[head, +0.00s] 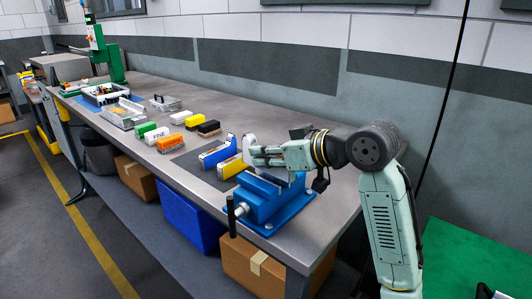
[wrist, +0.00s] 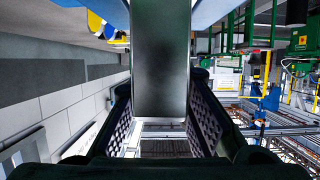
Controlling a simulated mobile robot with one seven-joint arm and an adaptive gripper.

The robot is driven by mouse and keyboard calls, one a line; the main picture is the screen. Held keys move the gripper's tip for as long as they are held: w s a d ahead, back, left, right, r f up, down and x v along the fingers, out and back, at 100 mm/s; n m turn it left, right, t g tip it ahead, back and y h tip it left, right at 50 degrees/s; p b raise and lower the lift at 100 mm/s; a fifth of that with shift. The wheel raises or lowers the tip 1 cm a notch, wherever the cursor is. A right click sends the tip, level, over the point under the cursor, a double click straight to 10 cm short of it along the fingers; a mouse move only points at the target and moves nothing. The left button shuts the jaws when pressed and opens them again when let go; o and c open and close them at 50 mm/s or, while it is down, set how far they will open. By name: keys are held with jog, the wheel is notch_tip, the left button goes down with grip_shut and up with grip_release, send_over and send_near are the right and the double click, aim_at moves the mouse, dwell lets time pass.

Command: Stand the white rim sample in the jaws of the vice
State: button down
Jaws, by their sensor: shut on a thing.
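The white rim sample (head: 248,143) shows as a pale upright piece at the tip of my gripper (head: 256,154) in the head view. My gripper is shut on it, with the arm reaching in from the right. The blue vice (head: 262,205) stands at the near end of the bench, just below the gripper. The gripper partly hides the sample's lower part and the jaws, so I cannot tell whether the sample touches them.
A blue sample (head: 217,151) and a yellow sample (head: 231,167) stand on a dark mat close to the left of the vice. Several coloured blocks, clear trays (head: 122,113) and a green stand (head: 108,58) lie farther along the bench.

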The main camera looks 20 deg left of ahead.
jog(key=shift+f+b, duration=0.75)
jog(key=shift+f, duration=0.25)
dwell(0.4)
jog(key=shift+r+p, duration=0.25)
jog(key=shift+p, duration=0.1)
dwell(0.7)
jog(key=shift+f, duration=0.3)
dwell(1.7)
jog(key=shift+r+p, duration=0.25)
jog(key=shift+p, duration=0.35)
dwell(1.3)
jog(key=shift+f, duration=0.3)
dwell(0.5)
jog(key=shift+r, duration=0.25)
dwell(0.6)
